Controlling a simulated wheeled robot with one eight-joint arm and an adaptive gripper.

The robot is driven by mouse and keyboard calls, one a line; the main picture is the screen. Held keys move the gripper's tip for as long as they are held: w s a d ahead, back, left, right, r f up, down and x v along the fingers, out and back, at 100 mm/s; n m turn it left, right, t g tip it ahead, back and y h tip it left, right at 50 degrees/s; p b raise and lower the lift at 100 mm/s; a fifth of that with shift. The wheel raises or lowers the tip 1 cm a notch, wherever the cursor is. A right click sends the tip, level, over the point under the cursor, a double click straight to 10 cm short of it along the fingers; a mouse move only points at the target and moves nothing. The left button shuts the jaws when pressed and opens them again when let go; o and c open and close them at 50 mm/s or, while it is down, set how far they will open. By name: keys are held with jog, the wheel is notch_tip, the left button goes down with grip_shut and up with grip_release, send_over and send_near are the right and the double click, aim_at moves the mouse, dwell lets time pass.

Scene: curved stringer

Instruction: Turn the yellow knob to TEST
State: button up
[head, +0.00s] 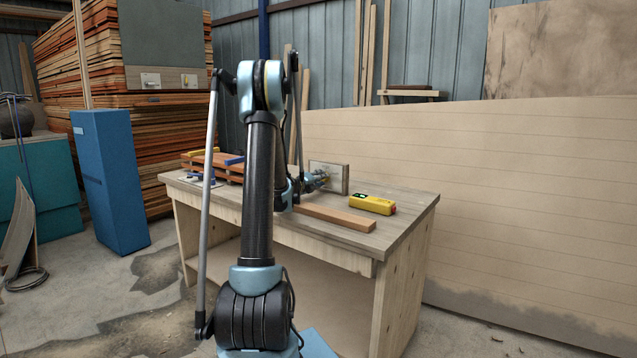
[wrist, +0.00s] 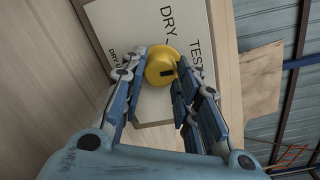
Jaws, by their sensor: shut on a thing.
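The yellow knob (wrist: 158,69) sits on a white panel (wrist: 120,20) in the wrist view. The panel carries the words "DRY" and "TEST"; TEST is printed to the right of the knob. A dark mark shows on the knob's face; which word it points to I cannot tell. My gripper (wrist: 161,60) has a finger on each side of the knob and is shut on it. In the head view my gripper (head: 318,180) is at the framed panel (head: 340,172) on the workbench, and the knob is mostly hidden there.
The wooden workbench (head: 404,213) holds a yellow tool (head: 372,204), a plank (head: 340,219) and a stack of reddish boards with clamps (head: 215,166). A large board (head: 540,200) leans behind on the right. A blue block (head: 110,180) stands on the left.

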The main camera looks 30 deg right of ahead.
jog(key=shift+w+a+n, duration=0.15)
jog(key=shift+w+n, duration=0.15)
jog(key=shift+n, duration=0.1)
jog(key=o, duration=1.1)
jog(key=shift+s, duration=0.1)
jog(key=shift+s, duration=0.1)
jog(key=v, duration=1.1)
jog(key=shift+a, duration=0.45)
